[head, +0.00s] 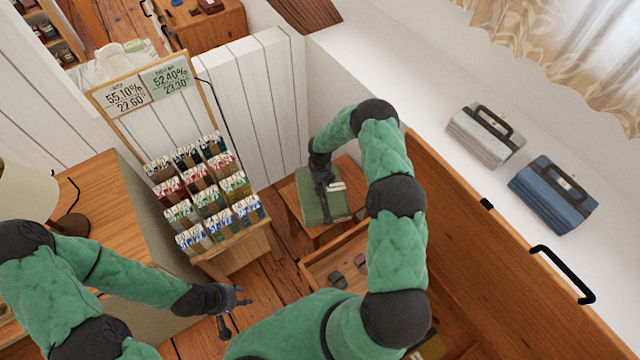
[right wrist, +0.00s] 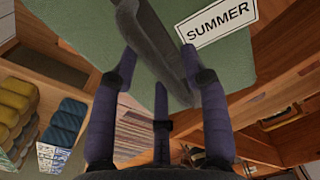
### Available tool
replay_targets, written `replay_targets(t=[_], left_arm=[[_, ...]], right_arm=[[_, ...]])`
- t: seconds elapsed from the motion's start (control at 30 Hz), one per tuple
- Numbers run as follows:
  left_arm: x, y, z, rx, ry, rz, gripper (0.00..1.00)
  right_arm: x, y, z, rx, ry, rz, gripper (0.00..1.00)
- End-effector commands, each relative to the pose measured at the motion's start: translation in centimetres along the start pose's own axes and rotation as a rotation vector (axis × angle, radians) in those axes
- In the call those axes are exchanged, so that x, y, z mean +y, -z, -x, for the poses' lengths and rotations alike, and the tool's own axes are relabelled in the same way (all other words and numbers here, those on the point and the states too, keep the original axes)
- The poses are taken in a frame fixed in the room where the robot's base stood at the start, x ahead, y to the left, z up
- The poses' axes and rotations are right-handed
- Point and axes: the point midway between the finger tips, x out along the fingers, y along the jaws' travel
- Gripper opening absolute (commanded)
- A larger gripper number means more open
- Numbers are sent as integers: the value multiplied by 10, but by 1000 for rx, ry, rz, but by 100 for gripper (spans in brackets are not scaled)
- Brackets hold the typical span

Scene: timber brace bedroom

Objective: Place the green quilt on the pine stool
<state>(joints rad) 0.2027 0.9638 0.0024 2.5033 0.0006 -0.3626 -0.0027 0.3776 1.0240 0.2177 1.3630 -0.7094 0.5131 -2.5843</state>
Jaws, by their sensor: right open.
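The green quilt (head: 322,206), a folded bundle with a dark handle and a pale label, appears to lie flat on the pine stool (head: 354,176). In the right wrist view the green quilt (right wrist: 205,18) fills the top, with its label reading "SUMMER". My right gripper (head: 322,186) is over the quilt at its handle. In the right wrist view the right gripper's fingers (right wrist: 160,65) are apart, with the dark handle between them. My left gripper (head: 236,308) is open and empty, low over the floor at the lower middle.
A grey quilt (head: 486,135) and a blue quilt (head: 553,194) with handles lie on the white ledge at right. A rack of colourful packets (head: 206,194) stands left of the stool. An open wooden drawer (head: 320,268) is just below the stool. A lamp (head: 28,192) is at left.

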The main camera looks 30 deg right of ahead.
Motion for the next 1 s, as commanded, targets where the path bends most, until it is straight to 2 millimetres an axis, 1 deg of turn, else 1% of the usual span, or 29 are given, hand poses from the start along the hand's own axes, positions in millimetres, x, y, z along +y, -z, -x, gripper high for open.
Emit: replay_targets(t=[0.03,0.17,0.3,0.4,0.53,0.7,0.8,0.87,0.97,1.0], left_arm=[[1,0,3,0,0,0,40],[4,0,10,0,0,0,40],[6,-1,18,0,0,0,40],[8,-1,22,0,0,0,40],[9,-1,26,0,0,0,40],[10,-1,29,0,0,0,40],[10,-1,29,0,0,0,40],[10,-1,29,0,0,0,40],[10,-1,29,0,0,0,40],[10,-1,29,0,0,0,40]], right_arm=[[0,-2,10,-4,0,0,46],[0,-2,35,-6,0,1,46],[0,-2,65,-5,0,-1,46],[0,-2,83,-5,0,0,46],[0,-1,101,-4,0,0,46],[0,-1,114,-2,0,0,46],[4,3,114,1,-8,-26,46],[9,9,112,7,-22,-72,46],[24,25,104,24,-58,-206,46],[32,33,101,34,-75,-277,46]])
